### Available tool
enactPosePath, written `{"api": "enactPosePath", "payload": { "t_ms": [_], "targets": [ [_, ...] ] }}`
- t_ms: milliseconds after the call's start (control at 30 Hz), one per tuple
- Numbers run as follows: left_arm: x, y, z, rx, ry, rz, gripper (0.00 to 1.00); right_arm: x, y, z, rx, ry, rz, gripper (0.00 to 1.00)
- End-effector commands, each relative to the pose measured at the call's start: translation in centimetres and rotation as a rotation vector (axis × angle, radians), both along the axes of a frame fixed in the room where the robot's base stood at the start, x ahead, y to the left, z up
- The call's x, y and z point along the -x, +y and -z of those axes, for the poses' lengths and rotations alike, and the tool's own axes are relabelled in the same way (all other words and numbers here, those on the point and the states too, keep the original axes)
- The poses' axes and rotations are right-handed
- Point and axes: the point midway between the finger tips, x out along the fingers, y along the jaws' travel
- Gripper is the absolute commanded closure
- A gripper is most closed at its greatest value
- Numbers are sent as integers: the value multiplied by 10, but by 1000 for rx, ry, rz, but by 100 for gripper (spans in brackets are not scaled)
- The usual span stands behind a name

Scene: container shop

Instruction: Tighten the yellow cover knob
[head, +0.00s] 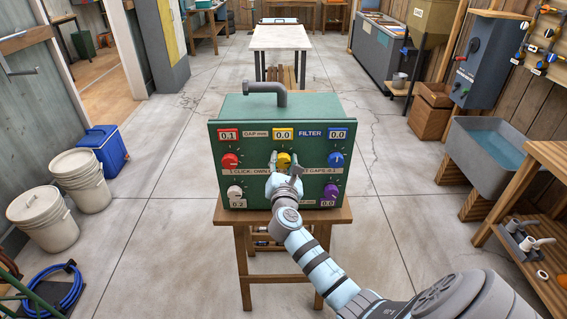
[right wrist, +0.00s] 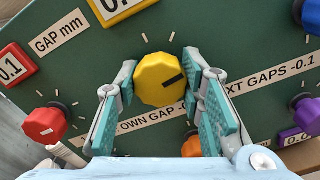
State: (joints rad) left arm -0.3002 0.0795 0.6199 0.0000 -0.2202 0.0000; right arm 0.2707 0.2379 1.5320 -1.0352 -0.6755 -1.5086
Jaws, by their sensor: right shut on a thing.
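The yellow knob (head: 284,159) sits in the upper middle of a green panel box (head: 325,108). In the right wrist view the yellow knob (right wrist: 158,78) has a dark pointer mark toward its right side. My right gripper (head: 285,164) is at the panel, shut on the yellow knob with one finger on each side. The yellow display (head: 283,134) above it reads 0.0. The label under the knob is partly hidden by my fingers. My left gripper is not in view.
Close by are a red knob (head: 230,161), a blue knob (head: 336,159), a white knob (head: 235,191), a purple knob (head: 328,199) and an orange knob (right wrist: 192,146). The box stands on a wooden stand (head: 240,240).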

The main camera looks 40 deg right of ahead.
Motion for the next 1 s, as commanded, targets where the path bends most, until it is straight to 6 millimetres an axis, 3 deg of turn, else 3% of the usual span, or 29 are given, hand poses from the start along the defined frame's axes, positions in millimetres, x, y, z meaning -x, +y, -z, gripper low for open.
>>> {"api": "enactPosePath", "payload": {
  "t_ms": [300, 800, 833, 933, 1000],
  "targets": [
    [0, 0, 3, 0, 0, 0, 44, 0, 0, 1, -102, -76, 0, 93],
    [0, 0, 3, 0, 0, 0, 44, 0, 0, 1, -121, -89, 1, 93],
    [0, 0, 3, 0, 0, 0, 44, 0, 0, 1, -120, -89, 1, 62],
    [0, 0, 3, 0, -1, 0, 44, 0, 0, 1, -119, -89, 0, 46],
    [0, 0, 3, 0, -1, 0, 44, 0, 0, 1, -119, -89, 0, 44]
  ]
}}
